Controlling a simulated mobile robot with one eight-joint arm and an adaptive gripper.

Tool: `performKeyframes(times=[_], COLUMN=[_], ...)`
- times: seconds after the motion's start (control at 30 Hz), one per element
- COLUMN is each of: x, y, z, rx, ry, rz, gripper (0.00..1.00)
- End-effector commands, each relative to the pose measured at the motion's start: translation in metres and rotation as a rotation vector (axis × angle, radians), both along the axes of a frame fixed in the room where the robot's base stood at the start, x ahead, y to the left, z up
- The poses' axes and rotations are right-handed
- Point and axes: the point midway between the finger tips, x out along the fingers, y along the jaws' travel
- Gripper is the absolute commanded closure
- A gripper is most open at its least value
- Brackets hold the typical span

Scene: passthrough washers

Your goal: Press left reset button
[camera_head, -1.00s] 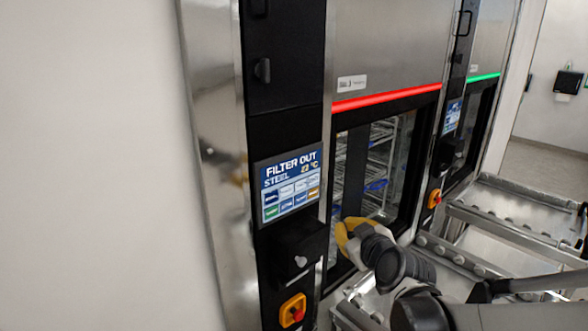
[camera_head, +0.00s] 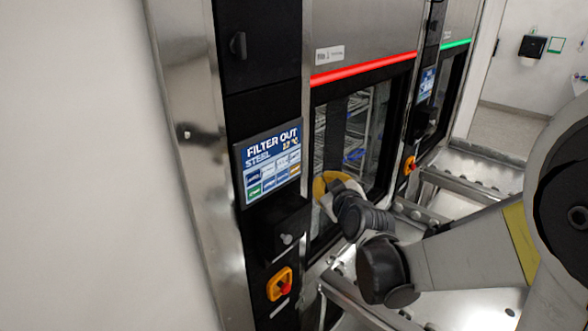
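The left washer has a black control column with a blue screen (camera_head: 268,163) reading "FILTER OUT" and "STEEL". Below the screen is a black box with a small pale round knob or button (camera_head: 287,239). Lower still is an orange switch with a red centre (camera_head: 279,284). None of these carries a readable reset label. My gripper (camera_head: 326,190), with yellow and pale parts, is in front of the left washer's glass door, right of the screen and above the pale knob. It appears apart from the controls. My wrist partly hides it, so its finger opening is unclear.
A red light strip (camera_head: 364,68) runs above the left washer's door. A second washer to the right has a green strip (camera_head: 456,44) and its own orange switch (camera_head: 410,165). Metal roller conveyors (camera_head: 470,187) stand before the doors. A plain wall fills the left.

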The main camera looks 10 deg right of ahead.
Motion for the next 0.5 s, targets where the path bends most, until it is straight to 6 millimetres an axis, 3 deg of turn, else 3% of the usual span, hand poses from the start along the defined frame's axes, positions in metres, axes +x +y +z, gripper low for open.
performKeyframes(times=[0.2,0.5], x=[0.026,0.044], y=[0.019,0.032], z=[0.0,0.0], rx=[-0.001,-0.001], ry=[-0.001,0.0], rz=[0.002,0.0], gripper=[1.0,1.0])
